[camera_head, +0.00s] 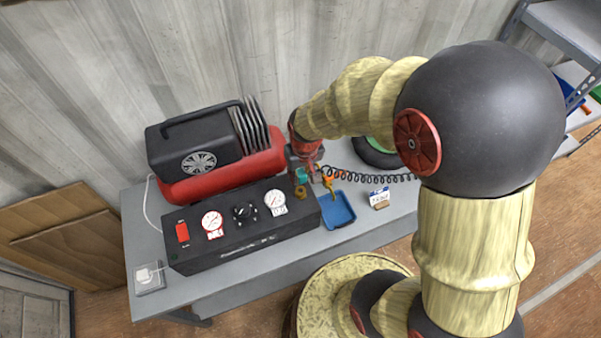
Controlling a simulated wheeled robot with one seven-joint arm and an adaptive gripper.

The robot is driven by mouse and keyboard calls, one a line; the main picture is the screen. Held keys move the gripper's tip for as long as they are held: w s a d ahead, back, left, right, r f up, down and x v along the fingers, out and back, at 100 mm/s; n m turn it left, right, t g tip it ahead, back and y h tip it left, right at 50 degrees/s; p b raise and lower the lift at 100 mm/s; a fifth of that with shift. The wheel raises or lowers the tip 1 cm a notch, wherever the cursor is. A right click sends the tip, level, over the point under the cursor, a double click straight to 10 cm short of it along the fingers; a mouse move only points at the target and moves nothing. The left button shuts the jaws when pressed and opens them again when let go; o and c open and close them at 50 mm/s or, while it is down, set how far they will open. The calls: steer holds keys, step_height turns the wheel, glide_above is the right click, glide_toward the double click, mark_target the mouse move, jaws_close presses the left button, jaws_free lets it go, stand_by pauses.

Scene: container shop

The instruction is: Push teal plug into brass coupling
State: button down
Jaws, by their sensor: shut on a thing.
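The teal plug (301,175) is at the tip of my gripper (305,168), which is shut on it. The brass coupling (300,192) is on the right end of the black gauge box (240,227), just below the plug in the picture. Plug and coupling look very close and roughly in line. I cannot tell whether they touch or whether the plug is inside. My gripper's wrist hides part of the area behind the plug.
A red and black compressor (220,162) stands behind the box. A black coiled hose (370,175) runs right from near my gripper. A blue tray (345,216), a yellow-orange tool (328,184) and a small card (380,194) lie to the right on the grey table (395,216).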

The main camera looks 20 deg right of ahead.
mark_target(303, 176)
steer(key=shift+f+b, duration=1.75)
steer(key=shift+f, duration=0.85)
steer(key=shift+f+b, duration=0.35)
steer(key=shift+f, duration=0.25)
steer(key=c, duration=1.5)
jaws_free()
steer(key=r, duration=0.4)
steer(key=s+r, duration=0.1)
steer(key=r, duration=0.7)
steer(key=shift+s, duration=0.4)
steer(key=shift+s, duration=0.1)
